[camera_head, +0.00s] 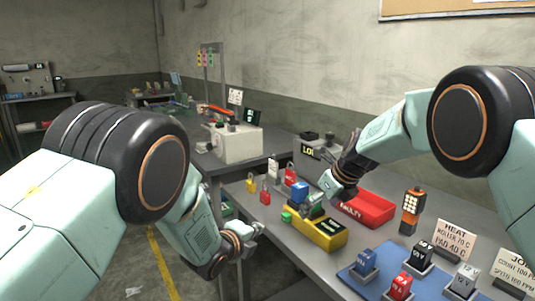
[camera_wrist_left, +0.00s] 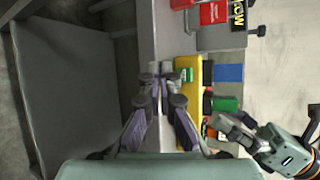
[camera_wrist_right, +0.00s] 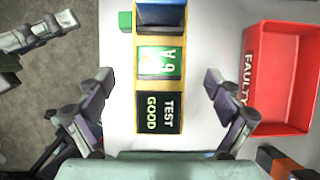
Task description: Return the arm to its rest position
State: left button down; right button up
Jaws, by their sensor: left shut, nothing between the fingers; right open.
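My left gripper (camera_head: 254,232) is shut and empty, low at the table's near left edge in the head view. Its closed fingertips (camera_wrist_left: 160,82) show in the left wrist view, near the yellow test box. My right gripper (camera_head: 333,192) is open and empty above the table, between the yellow test box (camera_head: 330,241) and the red FAULTY bin (camera_head: 372,209). My left gripper also shows at the upper left there (camera_wrist_right: 62,24).
Open floor lies left of the table.

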aim_at(317, 209)
jog(key=x, duration=0.3)
jog(key=shift+a+f, duration=0.1)
jog(key=shift+f, duration=0.1)
jog(key=shift+w, duration=0.15)
jog(key=shift+r, duration=0.1)
pick_arm(q)
jog(key=s+a+f+n+g+y, duration=0.35)
jog(key=a+f+n+y, duration=0.25)
jog(key=a+n, duration=0.45)
jog(key=shift+s+d+f+n+g+h, duration=0.3)
jog(key=shift+d+n+g+h, duration=0.4)
jog(key=shift+n+g, duration=0.45)
jog(key=shift+s+d+f+n+g+h, duration=0.3)
jog(key=shift+d+n+g+h, duration=0.45)
jog(key=shift+n, duration=0.75)
jog(key=shift+s+d+f+n+g+h, duration=0.2)
jog(key=shift+s+d+n+g+h, duration=0.3)
jog(key=shift+n+g, duration=0.7)
jog(key=shift+w+d, duration=0.1)
